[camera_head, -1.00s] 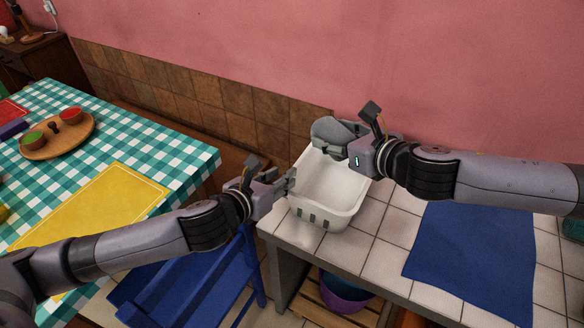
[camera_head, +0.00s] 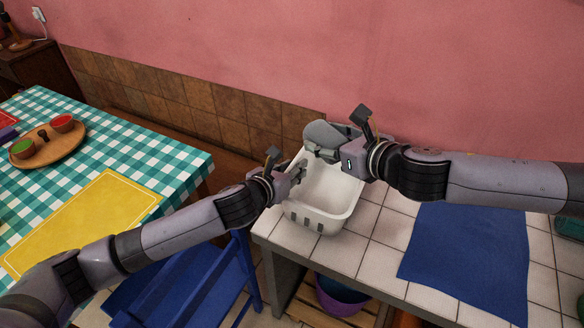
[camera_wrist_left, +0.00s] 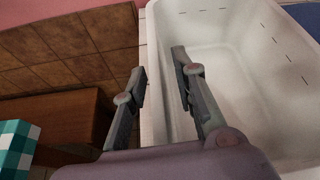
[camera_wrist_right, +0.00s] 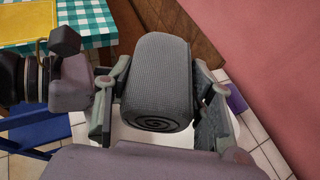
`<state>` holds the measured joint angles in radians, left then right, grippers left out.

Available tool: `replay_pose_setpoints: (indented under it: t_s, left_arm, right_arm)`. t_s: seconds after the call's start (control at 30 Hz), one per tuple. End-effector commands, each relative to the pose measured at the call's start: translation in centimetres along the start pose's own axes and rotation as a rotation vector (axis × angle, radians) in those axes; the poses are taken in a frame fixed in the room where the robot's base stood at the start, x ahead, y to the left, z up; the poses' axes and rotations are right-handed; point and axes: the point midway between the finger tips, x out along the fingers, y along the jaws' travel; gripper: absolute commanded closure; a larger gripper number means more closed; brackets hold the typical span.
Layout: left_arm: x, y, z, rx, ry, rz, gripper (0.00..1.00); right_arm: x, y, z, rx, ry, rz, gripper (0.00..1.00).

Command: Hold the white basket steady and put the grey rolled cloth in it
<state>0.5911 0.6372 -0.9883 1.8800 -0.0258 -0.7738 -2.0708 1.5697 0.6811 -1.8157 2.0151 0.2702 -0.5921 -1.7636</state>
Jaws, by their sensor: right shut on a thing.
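The white basket (camera_head: 312,219) stands on the tiled counter, and its inside looks empty. My left gripper (camera_head: 300,172) is at the basket's left wall. In the left wrist view the left gripper (camera_wrist_left: 160,66) is open, one finger outside the basket wall (camera_wrist_left: 154,110) and one inside, apart from each other. My right gripper (camera_head: 331,152) is shut on the grey rolled cloth (camera_head: 322,134), above the far end of the basket. In the right wrist view the cloth (camera_wrist_right: 155,82) sits between both fingers, its spiral end showing. The cloth hides part of the basket there.
A blue cloth (camera_head: 468,258) lies on the counter (camera_head: 375,240) at the right. A blue chair (camera_head: 195,285) stands at the counter's left. A checked table with a yellow mat (camera_head: 85,220) is further left. The pink wall rises behind the basket.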

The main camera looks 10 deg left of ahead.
Motion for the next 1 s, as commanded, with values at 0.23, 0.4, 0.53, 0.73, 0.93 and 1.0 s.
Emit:
replay_pose_setpoints:
  t_s: [0.23,0.4,0.53,0.73,0.93,1.0]
  left_arm:
    - [-0.02,0.02,-0.01,0.0,0.0,0.001,0.93]
    - [-0.02,0.02,-0.02,0.0,0.0,0.001,1.0]
    - [-0.03,0.02,-0.02,0.0,0.0,0.001,1.0]
    - [-0.03,0.03,-0.02,0.0,0.001,0.001,1.0]
    - [-0.03,0.03,-0.03,0.0,0.001,0.001,1.0]
    - [-0.03,0.03,-0.03,0.0,0.001,0.001,1.0]
  right_arm:
    - [0.0,0.01,0.02,0.0,0.0,0.0,0.78]
    - [0.0,0.01,0.02,0.0,0.0,0.0,0.78]
    - [0.0,0.01,0.02,0.0,0.0,0.0,0.78]
    - [0.0,0.0,0.02,0.0,0.0,0.0,0.78]
    - [0.12,-0.01,0.14,-0.005,-0.001,0.009,0.78]
    - [0.37,-0.01,0.27,-0.015,-0.001,0.03,0.78]
